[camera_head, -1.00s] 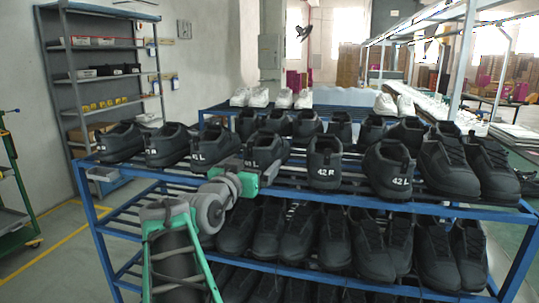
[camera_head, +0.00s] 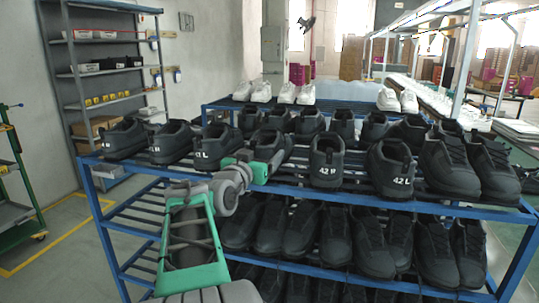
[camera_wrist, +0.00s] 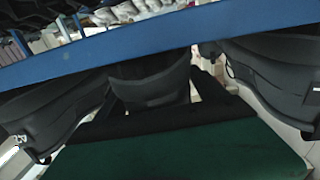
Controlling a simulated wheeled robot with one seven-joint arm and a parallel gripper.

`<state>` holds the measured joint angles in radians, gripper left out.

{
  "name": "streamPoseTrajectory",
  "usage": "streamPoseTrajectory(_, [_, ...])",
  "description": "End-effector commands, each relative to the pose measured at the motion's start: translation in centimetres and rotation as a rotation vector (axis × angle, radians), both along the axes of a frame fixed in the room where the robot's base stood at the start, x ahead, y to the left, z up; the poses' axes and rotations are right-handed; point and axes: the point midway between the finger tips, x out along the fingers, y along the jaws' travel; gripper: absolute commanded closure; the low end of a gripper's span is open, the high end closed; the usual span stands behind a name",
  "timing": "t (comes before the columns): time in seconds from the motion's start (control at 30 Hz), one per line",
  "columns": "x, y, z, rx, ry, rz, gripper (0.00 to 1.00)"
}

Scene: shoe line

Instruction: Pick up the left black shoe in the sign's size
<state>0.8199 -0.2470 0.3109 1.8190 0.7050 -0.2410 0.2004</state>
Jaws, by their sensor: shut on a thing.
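My gripper (camera_head: 256,165) is at the front of the top shelf, at the heel of a black shoe (camera_head: 273,145). It is shut on that shoe's heel, and its jaws hide the heel label. In the wrist view, a black shoe heel (camera_wrist: 150,82) shows between the dark fingers. To the left stands a black shoe marked 42 L (camera_head: 206,148). To the right are a shoe marked 42 R (camera_head: 327,160) and another marked 42 L (camera_head: 391,167). I cannot make out a size sign.
The blue rack (camera_head: 440,205) holds several more black shoes close together, including a lower row (camera_head: 335,236) under the top shelf. White shoes (camera_head: 262,91) stand on a rack behind. A grey shelf unit (camera_head: 105,75) is at the back left.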

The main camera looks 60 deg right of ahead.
Motion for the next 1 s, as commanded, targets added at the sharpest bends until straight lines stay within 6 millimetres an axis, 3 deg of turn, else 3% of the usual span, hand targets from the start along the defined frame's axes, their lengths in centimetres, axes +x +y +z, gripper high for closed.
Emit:
streamPoseTrajectory(0.63, [0.00,0.01,0.00,0.000,0.000,0.000,0.92])
streamPoseTrajectory(1.0, [-0.01,0.02,0.95,-0.006,-0.003,0.000,0.92])
